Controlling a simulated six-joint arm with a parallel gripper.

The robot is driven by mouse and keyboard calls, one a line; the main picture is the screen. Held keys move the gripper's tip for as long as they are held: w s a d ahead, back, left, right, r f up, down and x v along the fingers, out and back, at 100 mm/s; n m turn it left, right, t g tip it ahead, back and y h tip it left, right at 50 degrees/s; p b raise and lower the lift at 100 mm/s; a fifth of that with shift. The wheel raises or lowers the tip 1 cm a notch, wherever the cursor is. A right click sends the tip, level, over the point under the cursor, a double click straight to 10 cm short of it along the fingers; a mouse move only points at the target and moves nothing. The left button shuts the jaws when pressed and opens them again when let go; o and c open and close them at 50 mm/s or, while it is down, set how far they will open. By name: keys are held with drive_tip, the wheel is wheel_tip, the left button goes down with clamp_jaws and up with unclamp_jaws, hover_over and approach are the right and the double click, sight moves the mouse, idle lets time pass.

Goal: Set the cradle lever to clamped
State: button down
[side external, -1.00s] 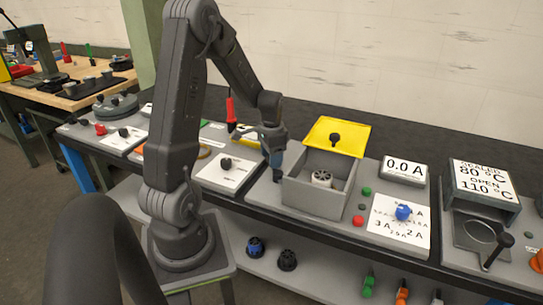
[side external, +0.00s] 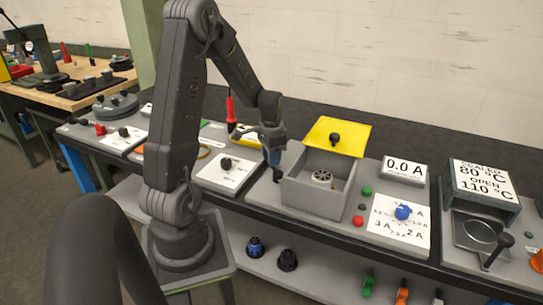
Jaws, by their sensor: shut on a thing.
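My gripper (side external: 275,172) points down at the left side of a grey open-topped box (side external: 318,196) on the bench. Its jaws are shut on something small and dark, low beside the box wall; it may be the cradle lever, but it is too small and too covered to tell. The lever's setting cannot be read. Inside the box sits a pale ribbed round part (side external: 322,178). A yellow lid (side external: 338,136) with a black knob stands open at the back of the box.
Right of the box are green and red buttons (side external: 358,221), a blue dial (side external: 403,212) and a 0.0 A display (side external: 404,170). A white panel with a black knob (side external: 226,163) lies to the left. A lower shelf holds blue and black parts (side external: 256,247).

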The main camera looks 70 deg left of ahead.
drive_tip(key=shift+s, duration=0.1)
drive_tip(key=n, duration=0.1)
drive_tip(key=s+n, duration=0.1)
drive_tip(key=n, duration=0.2)
drive_tip(key=shift+s+d, duration=0.2)
drive_tip(key=shift+s, duration=0.15)
drive_tip(key=shift+s+d+n, duration=0.25)
drive_tip(key=shift+s+n, duration=0.1)
drive_tip(key=shift+n, duration=0.7)
drive_tip(key=shift+s+d+n, duration=0.2)
drive_tip(key=shift+s+n, duration=0.1)
drive_tip(key=shift+n, duration=0.75)
drive_tip(key=c, duration=0.8)
unclamp_jaws()
drive_tip(key=shift+r, duration=0.1)
wheel_tip(320, 180, up, 14)
drive_tip(key=shift+f, duration=0.15)
